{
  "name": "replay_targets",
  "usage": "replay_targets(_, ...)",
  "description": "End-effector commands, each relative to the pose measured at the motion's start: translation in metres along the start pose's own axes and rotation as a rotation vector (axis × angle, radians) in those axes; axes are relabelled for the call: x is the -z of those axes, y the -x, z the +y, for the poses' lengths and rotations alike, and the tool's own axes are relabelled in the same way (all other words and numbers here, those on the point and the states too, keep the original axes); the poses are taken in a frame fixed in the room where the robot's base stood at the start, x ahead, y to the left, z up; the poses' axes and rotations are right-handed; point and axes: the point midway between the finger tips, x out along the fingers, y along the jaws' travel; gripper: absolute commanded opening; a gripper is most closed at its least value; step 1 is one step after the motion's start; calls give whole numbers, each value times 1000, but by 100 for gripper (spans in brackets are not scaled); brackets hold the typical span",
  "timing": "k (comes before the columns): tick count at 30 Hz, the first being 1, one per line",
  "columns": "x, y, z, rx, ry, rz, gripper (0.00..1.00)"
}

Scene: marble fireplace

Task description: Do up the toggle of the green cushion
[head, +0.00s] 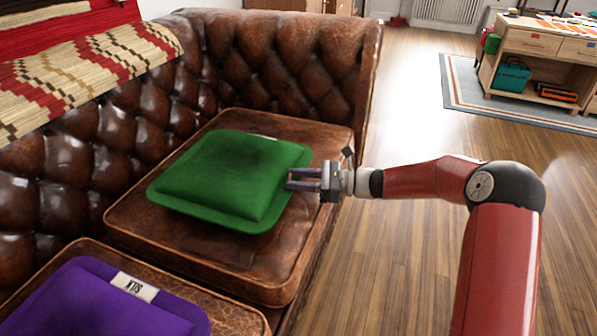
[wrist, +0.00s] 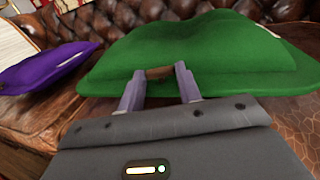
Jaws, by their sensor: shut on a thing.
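The green cushion (head: 230,178) lies flat on the brown leather seat of the sofa, and it fills the upper part of the wrist view (wrist: 200,55). My gripper (head: 290,180) is at the cushion's right edge in the head view. In the wrist view its two fingers (wrist: 160,74) are closed on a small brown toggle (wrist: 159,72) at the cushion's near edge. The toggle lies crosswise between the fingertips. Any loop for it cannot be made out. The fingers hide the toggle in the head view.
A purple cushion (head: 105,305) with a white label (head: 134,286) lies on the nearer seat. The tufted sofa back (head: 140,120) rises behind the cushions, with a striped woven throw (head: 90,75) over it. Wooden floor (head: 390,250) is open to the right of the sofa.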

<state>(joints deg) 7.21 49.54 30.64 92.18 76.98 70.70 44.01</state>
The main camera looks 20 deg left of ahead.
Motion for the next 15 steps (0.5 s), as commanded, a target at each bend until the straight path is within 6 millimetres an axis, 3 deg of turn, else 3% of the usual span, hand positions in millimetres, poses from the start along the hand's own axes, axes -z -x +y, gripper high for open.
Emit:
replay_targets(9,0,0,0,-13,0,-1,11)
replay_targets(10,0,0,0,-13,0,-1,35)
replay_targets(15,0,0,0,-12,0,-1,56)
